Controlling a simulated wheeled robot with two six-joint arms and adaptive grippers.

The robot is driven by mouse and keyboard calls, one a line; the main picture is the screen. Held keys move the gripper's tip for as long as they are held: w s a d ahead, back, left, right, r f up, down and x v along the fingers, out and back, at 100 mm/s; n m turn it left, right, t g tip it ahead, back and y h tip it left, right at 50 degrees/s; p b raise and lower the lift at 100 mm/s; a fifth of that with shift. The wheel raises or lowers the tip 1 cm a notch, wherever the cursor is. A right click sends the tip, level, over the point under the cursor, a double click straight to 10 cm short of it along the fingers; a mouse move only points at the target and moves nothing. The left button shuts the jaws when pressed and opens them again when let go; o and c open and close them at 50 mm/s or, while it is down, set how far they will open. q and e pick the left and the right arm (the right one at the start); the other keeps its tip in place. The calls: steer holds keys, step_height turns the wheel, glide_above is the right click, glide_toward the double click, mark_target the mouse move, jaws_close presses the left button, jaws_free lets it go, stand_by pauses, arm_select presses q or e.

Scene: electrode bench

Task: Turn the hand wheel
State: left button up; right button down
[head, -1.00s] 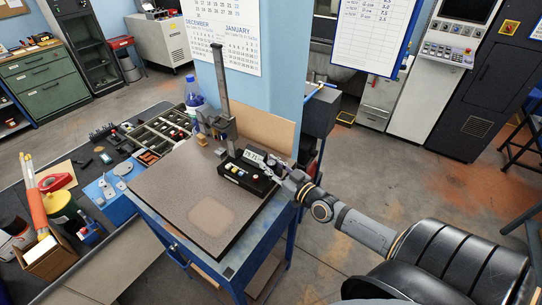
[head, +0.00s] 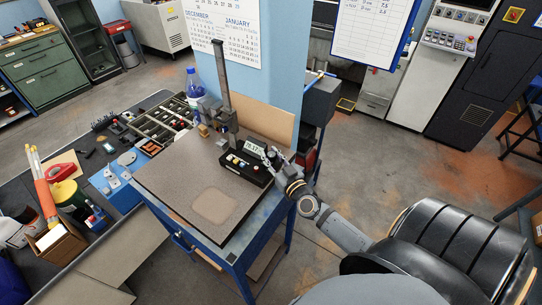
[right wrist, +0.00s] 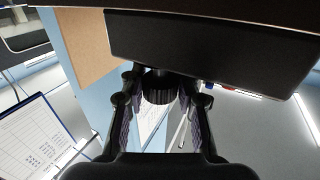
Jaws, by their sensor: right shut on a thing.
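A black instrument box (head: 238,168) with a lit digital display (head: 254,149) and small buttons stands on the grey stone plate (head: 160,180), beside a tall column stand (head: 221,85). The right wrist view shows the box's dark underside or face (right wrist: 210,45) close up. A ribbed black knob (right wrist: 158,88), which looks like the hand wheel, sticks out of it. My right gripper (head: 270,157) is at the box's right end. In its wrist view its two fingers (right wrist: 160,98) are on either side of the knob, shut on it. The knob is hidden in the head view. My left gripper is out of view.
The plate rests on a blue stand (head: 240,262). A blue bottle (head: 193,85) and a parts tray (head: 160,128) are behind and left. A blue pillar (head: 283,85) rises behind.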

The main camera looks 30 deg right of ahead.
steer(key=c, duration=1)
jaws_free()
steer(key=shift+s, duration=0.1)
steer(key=shift+o, duration=0.2)
steer(key=s, duration=1.2)
steer(key=shift+a, duration=0.45)
